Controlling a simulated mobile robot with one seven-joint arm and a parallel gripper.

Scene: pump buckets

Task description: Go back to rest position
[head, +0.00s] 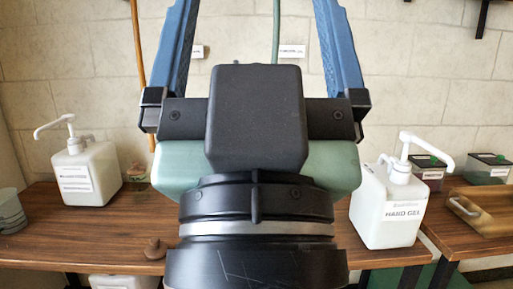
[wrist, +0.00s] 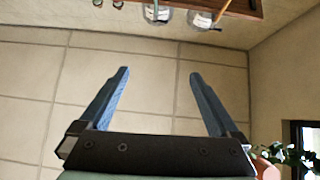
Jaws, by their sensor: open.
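My gripper (head: 258,6) fills the middle of the head view, close to the camera, with its two blue fingers pointing up and spread wide. The finger ends run out of the top of that view. In the wrist view my gripper (wrist: 158,73) shows both blue fingers apart, with nothing between them but the tiled wall behind. It is open and empty, and touches nothing that I can see. The black wrist and gripper body hide the middle of the wooden table (head: 105,222).
A white pump bottle (head: 87,172) stands left on the table, and a white HAND GEL pump bottle (head: 388,207) stands right. A grey bucket (head: 10,212) is at the left edge. Dark-lidded boxes (head: 488,168) and a wooden tray (head: 478,212) are at right. A shelf (wrist: 245,8) shows in the wrist view.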

